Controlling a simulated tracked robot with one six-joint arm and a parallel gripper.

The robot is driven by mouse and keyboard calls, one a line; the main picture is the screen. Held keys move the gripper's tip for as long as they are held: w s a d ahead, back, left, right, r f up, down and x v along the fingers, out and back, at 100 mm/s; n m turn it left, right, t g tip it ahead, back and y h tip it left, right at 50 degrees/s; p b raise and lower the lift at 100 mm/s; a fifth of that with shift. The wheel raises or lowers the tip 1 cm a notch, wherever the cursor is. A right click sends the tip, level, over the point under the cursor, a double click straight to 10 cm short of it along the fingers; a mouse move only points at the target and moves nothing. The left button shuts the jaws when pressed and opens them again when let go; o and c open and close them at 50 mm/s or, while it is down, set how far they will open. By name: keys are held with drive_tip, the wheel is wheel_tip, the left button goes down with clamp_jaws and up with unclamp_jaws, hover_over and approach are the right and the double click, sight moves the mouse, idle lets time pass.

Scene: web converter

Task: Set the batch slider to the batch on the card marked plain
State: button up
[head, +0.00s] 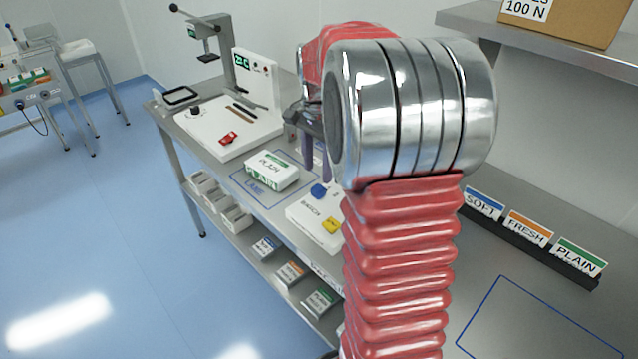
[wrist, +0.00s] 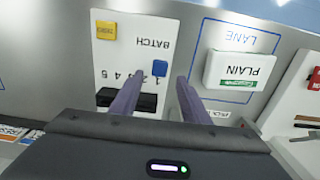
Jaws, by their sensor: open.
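The white batch panel (head: 309,226) lies on the bench, partly behind my arm. It shows upside down in the wrist view (wrist: 112,62), with a row of numbers up to 5. Its blue slider knob (wrist: 161,68) is beside the 1 end; the knob also shows in the head view (head: 319,190). My gripper (wrist: 162,78) is open, its purple fingers on either side of the knob in the picture; contact cannot be told. The green-topped PLAIN card (head: 580,257) stands at the right end of a black rack; no batch number is readable on it.
A yellow block (wrist: 106,30) is on the panel. A white PLAIN pack (wrist: 238,72) lies in the blue LANE outline beside it. A white press station (head: 228,130) stands further back. A shelf (head: 540,40) overhangs at upper right.

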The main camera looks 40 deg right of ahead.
sight(318, 187)
drive_tip(key=shift+f, duration=3.1)
drive_tip(key=shift+c, duration=0.4)
clamp_jaws()
